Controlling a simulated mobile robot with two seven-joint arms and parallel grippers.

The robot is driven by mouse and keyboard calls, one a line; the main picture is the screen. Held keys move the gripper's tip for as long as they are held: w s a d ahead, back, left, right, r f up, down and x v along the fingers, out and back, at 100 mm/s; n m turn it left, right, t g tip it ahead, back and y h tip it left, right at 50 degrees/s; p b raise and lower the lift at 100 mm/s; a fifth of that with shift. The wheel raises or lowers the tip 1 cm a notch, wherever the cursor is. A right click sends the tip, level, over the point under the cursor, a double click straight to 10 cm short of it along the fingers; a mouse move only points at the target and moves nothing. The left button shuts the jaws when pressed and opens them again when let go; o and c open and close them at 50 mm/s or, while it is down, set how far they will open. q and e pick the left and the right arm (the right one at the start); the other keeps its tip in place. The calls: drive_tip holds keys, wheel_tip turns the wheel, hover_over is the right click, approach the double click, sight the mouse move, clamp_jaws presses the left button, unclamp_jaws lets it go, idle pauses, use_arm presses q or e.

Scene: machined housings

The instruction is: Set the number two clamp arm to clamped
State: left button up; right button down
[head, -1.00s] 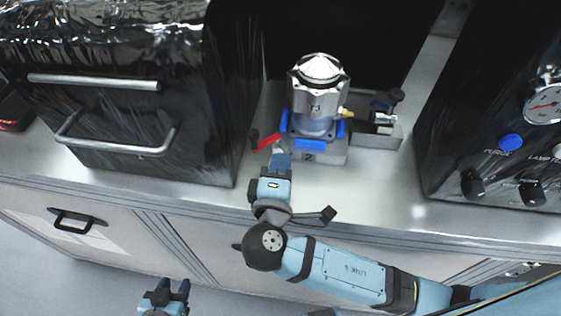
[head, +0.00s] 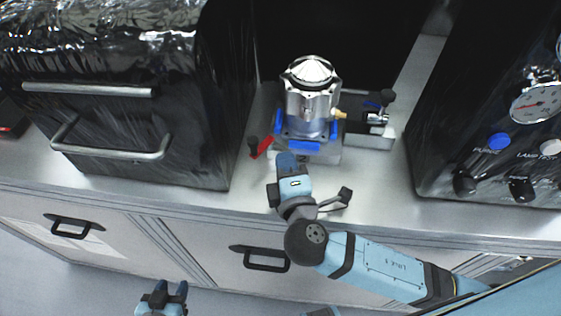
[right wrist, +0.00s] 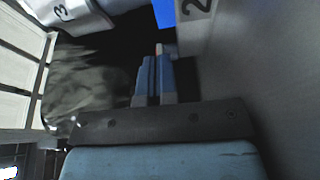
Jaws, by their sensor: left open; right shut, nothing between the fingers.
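The fixture base (head: 322,157) stands on the steel counter and holds a machined metal housing (head: 310,96) marked 3. Blue clamp pieces sit around its foot; the front one is the blue bar (head: 304,147). A red lever (head: 262,148) with a black knob lies at the base's front left corner. The "2" label (right wrist: 195,5) shows in the right wrist view. My right gripper (head: 285,158) is shut and empty, its tips close in front of the base, just right of the red lever; contact cannot be told. My left gripper (head: 163,295) is open, low in front of the cabinets.
A black foil-covered box (head: 125,110) with metal handles stands close on the left. A dark panel with a gauge (head: 537,103) and knobs stands on the right. A small black-knobbed clamp (head: 378,118) sits at the fixture's right. The counter (head: 385,185) is bare between fixture and panel.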

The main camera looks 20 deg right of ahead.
sight(297, 155)
drive_tip(key=n+y, duration=0.1)
drive_tip(key=d+y, duration=0.1)
drive_tip(key=n+y, duration=0.1)
drive_tip(key=y, duration=0.1)
drive_tip(key=shift+w+d+n, duration=0.25)
drive_tip(key=shift+d+n, duration=0.05)
use_arm(q)
drive_tip(key=shift+r, duration=0.3)
use_arm(e)
drive_tip(key=shift+w+d, duration=0.35)
drive_tip(key=shift+d, duration=0.05)
drive_tip(key=shift+w+d, duration=0.15)
drive_tip(key=shift+d, duration=0.1)
use_arm(q)
drive_tip(key=shift+s, duration=0.1)
